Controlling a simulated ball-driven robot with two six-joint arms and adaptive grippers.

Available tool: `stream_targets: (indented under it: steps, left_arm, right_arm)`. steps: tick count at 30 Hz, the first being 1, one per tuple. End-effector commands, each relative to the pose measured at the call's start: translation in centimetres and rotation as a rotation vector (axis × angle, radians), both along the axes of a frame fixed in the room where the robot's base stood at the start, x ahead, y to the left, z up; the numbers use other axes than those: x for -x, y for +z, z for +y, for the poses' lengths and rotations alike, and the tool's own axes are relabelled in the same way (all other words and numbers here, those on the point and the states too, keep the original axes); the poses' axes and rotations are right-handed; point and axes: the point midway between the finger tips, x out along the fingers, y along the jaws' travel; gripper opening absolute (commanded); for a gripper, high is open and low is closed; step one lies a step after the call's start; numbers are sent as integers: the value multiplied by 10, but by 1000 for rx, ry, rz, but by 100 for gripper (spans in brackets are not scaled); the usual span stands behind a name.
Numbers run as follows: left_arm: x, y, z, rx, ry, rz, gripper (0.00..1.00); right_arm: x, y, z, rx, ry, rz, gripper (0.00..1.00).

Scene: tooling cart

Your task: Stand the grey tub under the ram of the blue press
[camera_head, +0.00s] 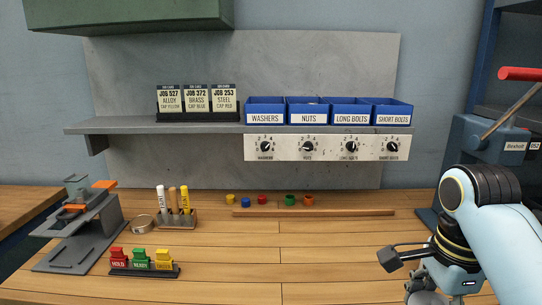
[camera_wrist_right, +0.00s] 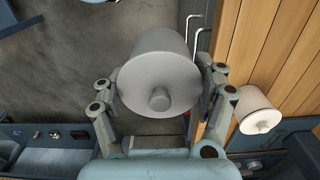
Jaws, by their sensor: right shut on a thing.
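My right gripper (camera_wrist_right: 160,88) is shut on a light grey tub (camera_wrist_right: 158,62), a rounded cylinder with a small knob in its near face. The tub sits between the two fingers in the right wrist view. In the head view my right gripper (camera_head: 425,284) is low at the right, and a pale piece at the bottom edge may be the tub. The blue press (camera_head: 475,135) stands at the right edge, with a red-gripped lever and a "Rexholt" label. My right arm hides its lower part; I cannot make out the ram. My left gripper is not in view.
A second pale tub (camera_wrist_right: 258,110) is right of the gripper in the wrist view, near the wooden bench edge. The bench (camera_head: 250,255) is largely clear in the middle. A wooden strip (camera_head: 315,212), coloured caps and a clamp stand (camera_head: 85,225) are on it.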

Motion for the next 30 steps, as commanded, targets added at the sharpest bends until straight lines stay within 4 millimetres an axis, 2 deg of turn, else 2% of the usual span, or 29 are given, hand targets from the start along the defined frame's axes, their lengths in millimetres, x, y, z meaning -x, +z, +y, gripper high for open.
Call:
stream_targets:
  steps: [1, 5, 9, 12, 15, 19, 25, 30]
  left_arm:
    - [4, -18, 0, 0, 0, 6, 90]
    - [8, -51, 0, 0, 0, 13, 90]
    - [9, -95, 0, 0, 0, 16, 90]
    - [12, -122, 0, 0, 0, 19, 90]
    - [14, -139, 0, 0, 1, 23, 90]
    - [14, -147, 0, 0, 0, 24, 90]
    - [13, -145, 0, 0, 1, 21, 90]
    - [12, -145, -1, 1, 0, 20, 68]
  right_arm:
    - [0, -18, 0, 0, 0, 0, 33]
    - [0, -52, 0, 0, 0, 3, 33]
    - [1, -98, 0, 0, 0, 8, 33]
    - [2, -126, 0, 0, 0, 13, 33]
    - [3, -145, 0, 0, 0, 16, 33]
    - [3, -154, 0, 0, 0, 18, 33]
    - [3, -151, 0, 0, 0, 17, 33]
    - [3, -151, 0, 0, 0, 17, 33]
